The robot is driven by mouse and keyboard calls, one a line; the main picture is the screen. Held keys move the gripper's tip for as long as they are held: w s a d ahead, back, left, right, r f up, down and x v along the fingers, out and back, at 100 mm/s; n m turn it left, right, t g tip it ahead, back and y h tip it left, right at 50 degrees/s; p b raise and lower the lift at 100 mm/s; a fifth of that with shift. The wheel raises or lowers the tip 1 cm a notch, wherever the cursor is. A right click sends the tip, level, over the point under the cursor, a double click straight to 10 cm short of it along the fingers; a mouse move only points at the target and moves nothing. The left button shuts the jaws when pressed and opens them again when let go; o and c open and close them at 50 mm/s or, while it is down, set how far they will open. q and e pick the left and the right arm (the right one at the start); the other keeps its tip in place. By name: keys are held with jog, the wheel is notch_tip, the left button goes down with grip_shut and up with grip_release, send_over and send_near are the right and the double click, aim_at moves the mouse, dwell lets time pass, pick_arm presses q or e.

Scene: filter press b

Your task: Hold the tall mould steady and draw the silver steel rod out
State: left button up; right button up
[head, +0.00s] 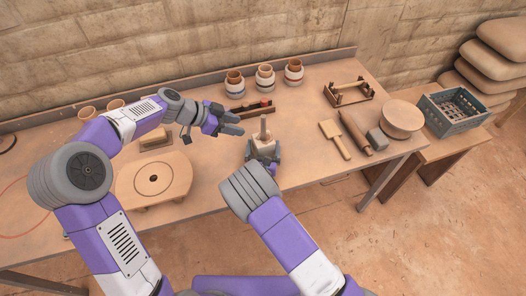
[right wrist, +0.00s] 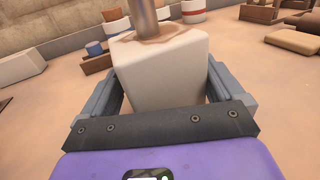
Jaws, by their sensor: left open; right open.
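The tall mould (head: 264,146) is a pale block standing upright on the table. The silver steel rod (head: 263,128) sticks up from its top. In the right wrist view the mould (right wrist: 160,70) stands between the fingers of my right gripper (right wrist: 162,85), and the rod (right wrist: 143,15) rises out of a brownish patch on its top. My right gripper is open around the mould, with a finger at each side. My left gripper (head: 232,123) is open and empty, to the left of the rod and apart from it. The mould's lower part is hidden.
A wooden rack (head: 250,107) lies behind the mould, with several banded jars (head: 265,77) beyond it. A round board (head: 153,180) lies at left. A wooden paddle (head: 334,138), a rolling pin (head: 355,131) and a grey crate (head: 453,108) are at right.

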jog(key=c, duration=1.3)
pick_arm(q)
jog(key=shift+o, duration=0.5)
jog(key=n+t+y, duration=0.4)
jog(key=n+t, duration=0.5)
send_near(262, 122)
jog(key=x, duration=1.2)
jog(key=shift+w+d, duration=0.15)
jog(key=shift+w, duration=0.15)
